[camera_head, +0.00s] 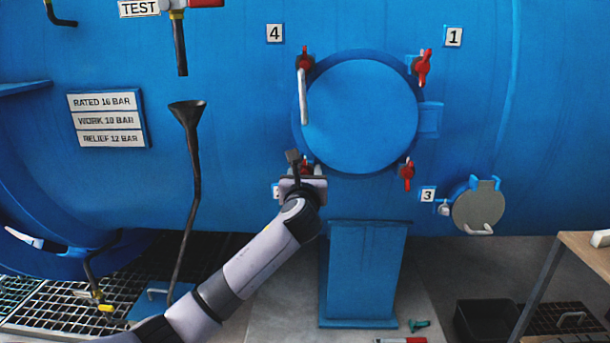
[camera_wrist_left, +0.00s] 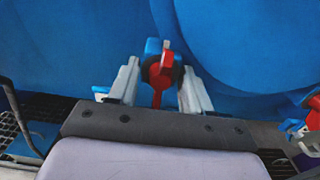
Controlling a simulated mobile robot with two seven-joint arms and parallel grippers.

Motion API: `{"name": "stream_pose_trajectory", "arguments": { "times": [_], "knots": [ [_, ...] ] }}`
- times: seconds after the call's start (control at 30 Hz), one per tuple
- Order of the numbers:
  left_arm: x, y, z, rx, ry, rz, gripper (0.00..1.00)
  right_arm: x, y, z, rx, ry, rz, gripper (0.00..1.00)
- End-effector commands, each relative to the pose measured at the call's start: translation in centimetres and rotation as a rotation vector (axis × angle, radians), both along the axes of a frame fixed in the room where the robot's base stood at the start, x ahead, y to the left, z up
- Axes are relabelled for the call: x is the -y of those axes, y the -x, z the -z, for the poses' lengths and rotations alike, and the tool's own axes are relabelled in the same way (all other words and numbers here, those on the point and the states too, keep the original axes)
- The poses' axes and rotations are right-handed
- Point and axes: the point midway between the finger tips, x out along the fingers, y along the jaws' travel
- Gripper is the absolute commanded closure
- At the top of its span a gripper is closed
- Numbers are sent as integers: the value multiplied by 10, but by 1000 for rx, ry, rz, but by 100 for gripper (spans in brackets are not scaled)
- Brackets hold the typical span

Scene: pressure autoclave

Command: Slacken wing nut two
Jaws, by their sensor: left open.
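The round blue hatch cover (camera_head: 360,117) on the vessel is ringed by red wing nuts. Wing nut two (camera_head: 306,167) is at its lower left, mostly hidden behind my left gripper (camera_head: 303,180). Its number plate (camera_head: 276,191) is partly covered. In the left wrist view, the red wing nut (camera_wrist_left: 158,80) stands between the two pale fingers of my left gripper (camera_wrist_left: 160,80), one finger on each side. Gaps show between the nut and both fingers, so the gripper is open. My right gripper is not in view.
Other red wing nuts sit at upper left (camera_head: 305,60), upper right (camera_head: 422,67) and lower right (camera_head: 407,174). A pale handle (camera_head: 303,96) hangs at the cover's left edge. A blue pedestal (camera_head: 363,272) stands below. A black funnel pipe (camera_head: 190,190) rises left of my arm.

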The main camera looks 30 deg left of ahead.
Motion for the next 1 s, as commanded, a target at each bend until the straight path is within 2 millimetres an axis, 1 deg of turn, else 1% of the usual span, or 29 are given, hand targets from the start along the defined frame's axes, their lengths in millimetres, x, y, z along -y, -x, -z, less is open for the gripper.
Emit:
{"name": "stream_pose_trajectory", "arguments": {
  "times": [0.03, 0.07, 0.1, 0.17, 0.57, 0.77, 1.0],
  "knots": [
    [0, 0, 0, 0, 0, 0, 58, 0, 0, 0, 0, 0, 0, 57],
    [0, 0, 0, 0, 0, 0, 67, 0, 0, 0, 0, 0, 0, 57],
    [0, 0, 0, 0, 0, 0, 80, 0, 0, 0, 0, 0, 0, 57],
    [0, 0, 0, 0, 0, 0, 100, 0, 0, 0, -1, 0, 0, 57],
    [1, 0, 0, 24, 43, 0, 100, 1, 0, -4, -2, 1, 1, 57],
    [1, 0, -1, 86, 146, 1, 100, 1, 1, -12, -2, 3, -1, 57],
    [2, 0, 0, 198, 330, 0, 100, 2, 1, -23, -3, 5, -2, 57]
  ]
}}
